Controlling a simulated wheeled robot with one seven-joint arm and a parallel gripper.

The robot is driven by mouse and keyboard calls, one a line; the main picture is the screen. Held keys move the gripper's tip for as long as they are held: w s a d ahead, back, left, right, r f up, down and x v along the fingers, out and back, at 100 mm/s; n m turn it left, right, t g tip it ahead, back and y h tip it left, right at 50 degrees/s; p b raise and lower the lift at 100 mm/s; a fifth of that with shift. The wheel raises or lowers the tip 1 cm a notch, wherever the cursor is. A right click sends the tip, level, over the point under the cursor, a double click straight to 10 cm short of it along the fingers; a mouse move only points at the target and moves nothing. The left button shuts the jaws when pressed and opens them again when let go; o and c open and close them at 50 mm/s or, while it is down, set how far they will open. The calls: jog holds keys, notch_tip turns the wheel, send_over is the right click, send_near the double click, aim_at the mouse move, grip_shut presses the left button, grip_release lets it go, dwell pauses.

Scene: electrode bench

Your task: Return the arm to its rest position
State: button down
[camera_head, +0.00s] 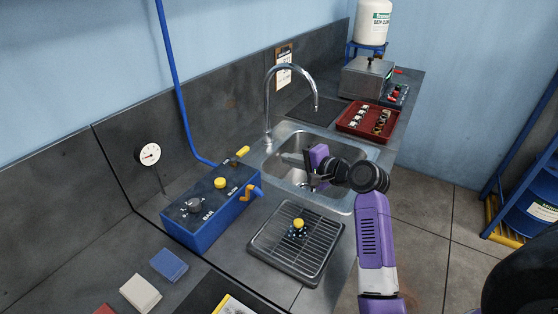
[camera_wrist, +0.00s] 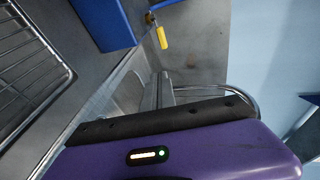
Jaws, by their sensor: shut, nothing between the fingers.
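My purple and black arm (camera_head: 375,240) rises from the lower right in the head view and bends left at a dark joint. My gripper (camera_head: 311,180) is over the sink (camera_head: 345,200), near its front side. It is small in this view, but it looks shut and holds nothing. In the wrist view the purple hand housing (camera_wrist: 190,155) with a lit indicator fills the lower part.
A wire-rack tray (camera_head: 262,255) with a yellow-topped object (camera_head: 298,226) lies in front of the sink.

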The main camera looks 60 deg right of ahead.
jog(key=shift+s+r, duration=0.15)
jog(key=shift+s, duration=0.3)
jog(key=d+r+n+h, duration=0.1)
jog(key=d+r+h, duration=0.2)
jog(key=s+a+f+n+t, duration=0.1)
jog(key=s+a+n, duration=0.35)
jog(key=a, duration=0.45)
jog(key=s+a+f+n+t, duration=0.1)
jog(key=s+a+n, duration=0.3)
jog(key=a, duration=0.6)
jog(key=s+a+f+n+t, duration=0.1)
jog(key=s+a+f+n, duration=0.1)
jog(key=a+n, duration=0.55)
jog(key=s+a+f+n+g+y, duration=0.2)
jog(key=s+a+n+y, duration=0.2)
jog(key=s+a+y, duration=0.3)
jog(key=s+a, duration=0.5)
jog(key=a, duration=0.3)
jog(key=shift+s+a+f, duration=0.2)
jog(key=shift+s+a, duration=0.1)
jog(key=shift+a, duration=0.1)
